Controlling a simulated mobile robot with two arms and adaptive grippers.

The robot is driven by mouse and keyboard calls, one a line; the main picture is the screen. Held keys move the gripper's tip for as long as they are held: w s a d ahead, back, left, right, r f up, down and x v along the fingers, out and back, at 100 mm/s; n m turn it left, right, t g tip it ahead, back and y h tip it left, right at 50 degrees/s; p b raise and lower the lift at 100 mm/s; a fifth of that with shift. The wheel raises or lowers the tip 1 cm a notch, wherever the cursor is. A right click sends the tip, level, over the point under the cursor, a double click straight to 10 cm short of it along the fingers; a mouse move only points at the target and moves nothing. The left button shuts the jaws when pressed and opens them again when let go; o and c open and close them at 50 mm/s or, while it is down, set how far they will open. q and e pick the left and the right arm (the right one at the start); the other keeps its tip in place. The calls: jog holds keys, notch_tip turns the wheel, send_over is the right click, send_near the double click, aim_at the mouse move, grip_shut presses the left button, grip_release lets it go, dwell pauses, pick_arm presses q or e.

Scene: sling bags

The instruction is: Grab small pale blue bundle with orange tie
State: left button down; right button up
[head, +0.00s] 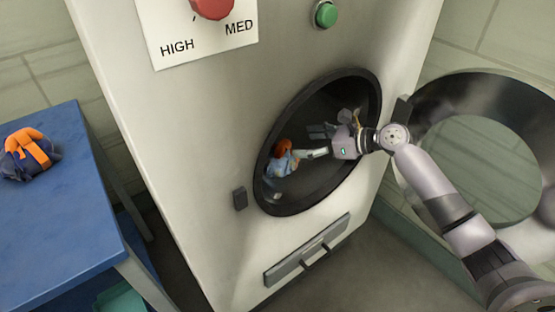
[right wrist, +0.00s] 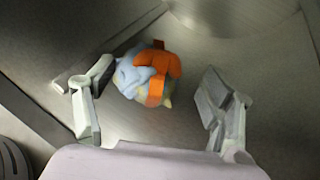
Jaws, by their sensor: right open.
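The small pale blue bundle (head: 281,164) with its orange tie (head: 282,147) lies inside the dark round opening of the machine, at its left side in the head view. In the right wrist view the bundle (right wrist: 137,75) lies a little beyond my fingertips, between the lines of the two fingers. My right gripper (head: 318,142) reaches into the opening from the right. It is open and empty, with one finger on each side of the bundle's direction in the right wrist view (right wrist: 155,95). My left gripper is not in view.
The machine's round door (head: 440,100) stands open at the right, beside my right arm. The drum opening's dark rim (head: 262,190) surrounds my gripper. A dark bundle with an orange tie (head: 30,153) sits on the blue table (head: 60,230) at left.

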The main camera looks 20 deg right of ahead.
aim_at(281, 142)
jog(key=b+x, duration=0.2)
jog(key=x, duration=0.5)
jog(key=shift+w+d, duration=0.1)
jog(key=shift+w, duration=0.05)
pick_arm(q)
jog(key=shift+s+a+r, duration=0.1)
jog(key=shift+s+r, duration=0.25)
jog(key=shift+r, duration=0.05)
pick_arm(e)
jog(key=shift+c, duration=0.3)
grip_shut()
